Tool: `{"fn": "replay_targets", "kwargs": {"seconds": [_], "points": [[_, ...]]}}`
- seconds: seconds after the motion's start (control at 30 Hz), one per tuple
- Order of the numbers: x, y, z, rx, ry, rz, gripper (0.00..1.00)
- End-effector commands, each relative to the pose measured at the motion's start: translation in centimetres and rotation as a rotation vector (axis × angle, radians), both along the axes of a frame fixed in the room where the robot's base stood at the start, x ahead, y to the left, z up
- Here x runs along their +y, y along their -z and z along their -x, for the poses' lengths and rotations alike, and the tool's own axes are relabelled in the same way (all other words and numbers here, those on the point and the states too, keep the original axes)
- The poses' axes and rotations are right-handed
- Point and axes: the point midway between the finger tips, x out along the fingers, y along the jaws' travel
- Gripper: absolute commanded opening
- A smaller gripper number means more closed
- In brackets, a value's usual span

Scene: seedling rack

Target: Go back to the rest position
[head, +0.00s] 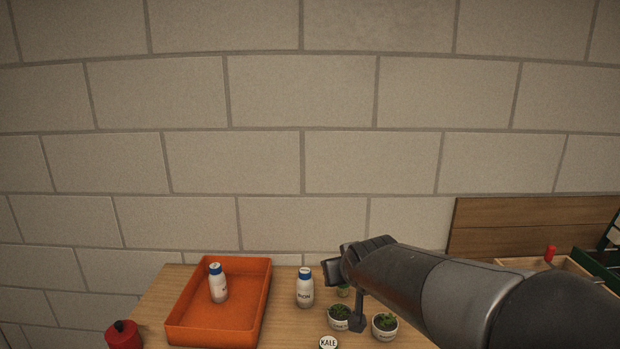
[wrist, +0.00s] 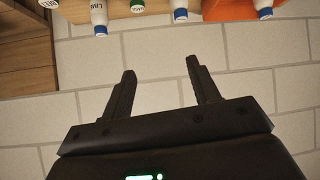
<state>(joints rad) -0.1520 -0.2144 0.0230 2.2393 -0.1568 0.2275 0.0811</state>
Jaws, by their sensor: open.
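My gripper (wrist: 161,72) is open and empty in the wrist view, its two dark fingers apart with the block wall behind them. In the head view my arm reaches in from the right, and the gripper (head: 345,283) is over the table near the potted seedlings. A white bottle with a blue cap (head: 304,288) stands just left of it. Two white pots with green plants, one left (head: 340,317) and one right (head: 385,327), are below and beside the gripper. Another small plant (head: 343,291) is partly hidden.
An orange tray (head: 183,330) on the wooden table (head: 150,308) holds a blue-capped bottle (head: 218,284). A red container (head: 123,336) is at front left. A round KALE label (head: 328,343) shows at the bottom edge. A wooden panel (head: 500,228) and green crate (head: 598,267) are at right.

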Motion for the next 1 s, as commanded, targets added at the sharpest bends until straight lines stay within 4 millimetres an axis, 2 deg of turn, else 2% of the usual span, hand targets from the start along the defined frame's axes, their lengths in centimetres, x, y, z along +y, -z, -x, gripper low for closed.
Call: {"fn": "replay_targets", "kwargs": {"seconds": [0.03, 0.2, 0.4, 0.5, 0.6, 0.7, 1.0], "points": [[-1.2, -0.4, 1.9, 0.024, 0.026, 0.001, 0.55], [-4.4, -0.1, 8.6, 0.138, 0.099, 0.002, 0.55], [-6.8, 1.0, 16.5, 0.271, 0.165, -0.015, 0.55], [-7.4, 1.7, 19.8, 0.327, 0.187, -0.026, 0.55], [-7.6, 2.4, 22.1, 0.369, 0.198, -0.036, 0.55], [-7.8, 2.7, 23.5, 0.394, 0.205, -0.042, 0.58], [-7.8, 2.9, 24.0, 0.406, 0.207, -0.044, 0.58]]}}
